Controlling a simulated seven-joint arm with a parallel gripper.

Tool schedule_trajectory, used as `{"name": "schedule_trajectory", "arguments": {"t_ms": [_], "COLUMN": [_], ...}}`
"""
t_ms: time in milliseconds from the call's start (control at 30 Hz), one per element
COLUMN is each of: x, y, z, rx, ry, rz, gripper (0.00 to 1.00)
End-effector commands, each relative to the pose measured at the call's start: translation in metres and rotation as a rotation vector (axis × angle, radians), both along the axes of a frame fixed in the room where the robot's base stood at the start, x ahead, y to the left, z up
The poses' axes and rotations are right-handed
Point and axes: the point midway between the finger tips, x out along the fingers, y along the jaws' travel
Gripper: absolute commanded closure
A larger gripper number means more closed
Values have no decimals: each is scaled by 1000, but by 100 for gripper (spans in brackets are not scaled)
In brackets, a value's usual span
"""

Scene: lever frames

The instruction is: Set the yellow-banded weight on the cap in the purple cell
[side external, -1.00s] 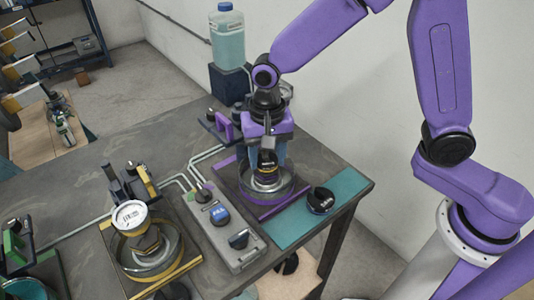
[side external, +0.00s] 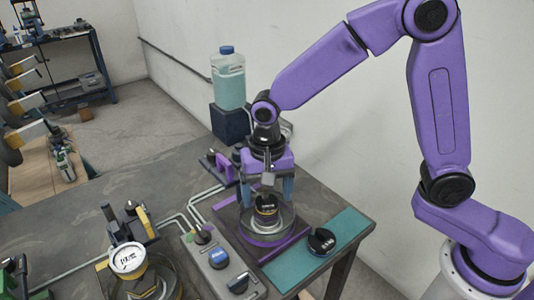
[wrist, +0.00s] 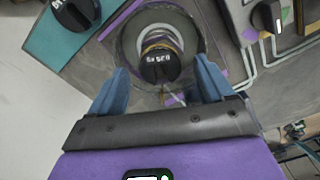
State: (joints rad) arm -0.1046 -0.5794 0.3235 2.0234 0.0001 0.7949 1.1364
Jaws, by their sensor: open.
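The yellow-banded weight (side external: 266,210) is a black, knobbed cylinder. It stands upright inside the clear round vessel of the purple cell (side external: 262,238). In the wrist view its labelled black top (wrist: 160,68) faces the camera, with the yellow band just behind it. A pale, round metal part, seemingly the cap (wrist: 158,30), shows around its base; the exact contact is hidden. My gripper (side external: 266,194) is open directly above the weight. Its blue fingers stand on both sides of the knob, with visible gaps in the wrist view (wrist: 161,75).
A second black weight (side external: 322,241) sits on the teal mat (side external: 290,264) to the right. A control box (side external: 222,262) and a yellow cell with a white gauge (side external: 128,259) stand left. A blue jug (side external: 228,78) stands behind. The table's right edge is close.

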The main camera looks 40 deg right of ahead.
Motion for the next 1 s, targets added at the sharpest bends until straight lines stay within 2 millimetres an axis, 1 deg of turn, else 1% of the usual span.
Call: {"name": "schedule_trajectory", "arguments": {"t_ms": [33,400,600,700,800,1000], "x": [1,1,1,1,0,0], "y": [1,1,1,0,0,0], "z": [10,88,126,141,151,158], "rx": [5,5,4,4,2,1], "ry": [-6,-7,-5,-4,-3,0], "rz": [0,0,0,-2,-1,0], "gripper": [19,19,19,19,19,19]}}
